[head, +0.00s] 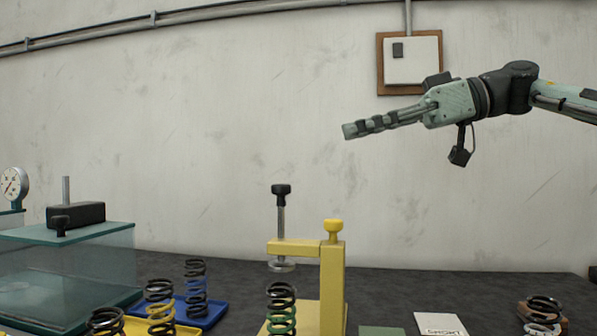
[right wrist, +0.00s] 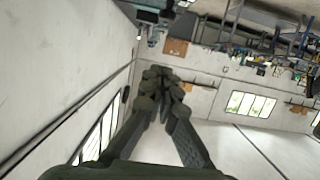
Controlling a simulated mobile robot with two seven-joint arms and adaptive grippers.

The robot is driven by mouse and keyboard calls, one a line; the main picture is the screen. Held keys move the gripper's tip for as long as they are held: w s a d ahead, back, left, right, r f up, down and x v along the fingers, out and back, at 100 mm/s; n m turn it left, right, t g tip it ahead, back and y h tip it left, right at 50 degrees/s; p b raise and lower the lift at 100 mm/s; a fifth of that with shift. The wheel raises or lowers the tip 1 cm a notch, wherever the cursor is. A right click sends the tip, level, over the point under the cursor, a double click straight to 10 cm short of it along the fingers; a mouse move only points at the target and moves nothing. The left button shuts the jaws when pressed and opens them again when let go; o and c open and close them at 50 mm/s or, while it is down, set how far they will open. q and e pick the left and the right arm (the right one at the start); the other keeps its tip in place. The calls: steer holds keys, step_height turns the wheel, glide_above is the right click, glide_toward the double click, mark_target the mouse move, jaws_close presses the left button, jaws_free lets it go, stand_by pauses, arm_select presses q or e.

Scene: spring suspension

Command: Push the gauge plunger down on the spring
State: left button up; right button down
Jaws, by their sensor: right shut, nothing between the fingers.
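The gauge plunger (head: 281,215) is a grey rod with a black knob on top and a clear round foot below. It passes through the arm of a yellow stand (head: 333,285). A black and green spring (head: 281,309) stands upright under the foot, with a small gap seen between them. My right gripper (head: 348,131) is shut and empty, high up and to the right of the plunger knob, pointing left. Its closed fingers also show in the right wrist view (right wrist: 162,84), where neither plunger nor spring appears. My left gripper is not in view.
Other springs stand at the left, by a blue tray (head: 213,312) and a yellow tray (head: 187,331). A glass case (head: 110,262) with a black block on top is at far left. A white card (head: 440,324) and a brown holder with a spring (head: 543,312) lie right. Space above the knob is clear.

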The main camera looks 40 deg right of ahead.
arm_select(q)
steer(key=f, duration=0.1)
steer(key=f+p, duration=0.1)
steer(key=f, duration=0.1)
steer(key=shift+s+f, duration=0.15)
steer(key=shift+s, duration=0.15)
arm_select(e)
steer(key=w+a+f, duration=0.6)
steer(key=w, duration=0.1)
steer(key=shift+w+a+f, duration=0.15)
steer(key=shift+a+f, duration=0.05)
